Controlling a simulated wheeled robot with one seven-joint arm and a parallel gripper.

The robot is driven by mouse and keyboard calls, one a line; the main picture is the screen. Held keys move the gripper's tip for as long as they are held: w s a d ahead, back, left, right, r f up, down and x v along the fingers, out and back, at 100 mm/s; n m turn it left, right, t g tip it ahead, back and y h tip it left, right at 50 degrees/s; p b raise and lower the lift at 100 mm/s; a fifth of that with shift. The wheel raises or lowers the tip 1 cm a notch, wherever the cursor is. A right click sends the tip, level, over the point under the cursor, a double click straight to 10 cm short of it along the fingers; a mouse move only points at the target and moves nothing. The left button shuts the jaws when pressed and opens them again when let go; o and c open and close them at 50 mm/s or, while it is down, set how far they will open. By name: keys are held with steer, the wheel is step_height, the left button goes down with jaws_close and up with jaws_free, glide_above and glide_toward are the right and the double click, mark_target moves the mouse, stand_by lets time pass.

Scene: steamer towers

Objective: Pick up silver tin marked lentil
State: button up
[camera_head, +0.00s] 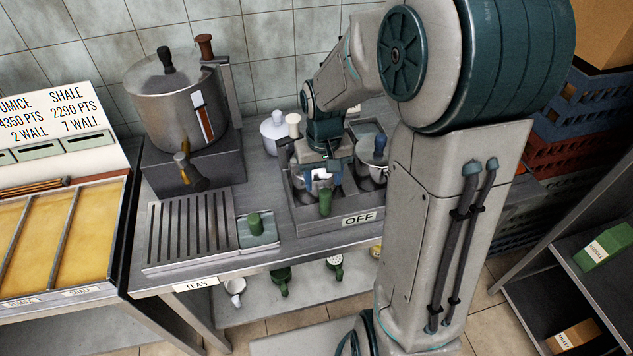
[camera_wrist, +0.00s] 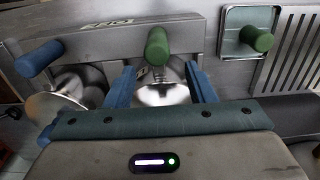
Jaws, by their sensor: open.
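I see no tin with a readable lentil mark in either view. My gripper (camera_head: 322,180) is over the steel tray marked OFF on the metal counter. In the wrist view my gripper (camera_wrist: 162,85) is open, with its two blue fingers on either side of a shiny silver vessel with a green handle (camera_wrist: 157,50). That green handle also shows in the head view (camera_head: 325,203). Whether the fingers touch the vessel, I cannot tell. A second silver vessel with a blue handle (camera_wrist: 40,58) stands to its left in the wrist view.
A large steel urn (camera_head: 180,105) stands on a dark block at the back left. A slatted drip tray (camera_head: 190,232) and a small tray with a green-handled item (camera_head: 256,224) lie in front. A low shelf holds several cups. A green box (camera_head: 604,246) sits on the right shelf.

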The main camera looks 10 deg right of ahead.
mark_target(324, 199)
steer(key=shift+s+d+f+p, duration=0.1)
steer(key=shift+f+p, duration=0.25)
steer(key=shift+f, duration=1.55)
steer(key=shift+d+f+p, duration=0.1)
steer(key=shift+f+p, duration=0.2)
steer(key=shift+f, duration=1.6)
jaws_close()
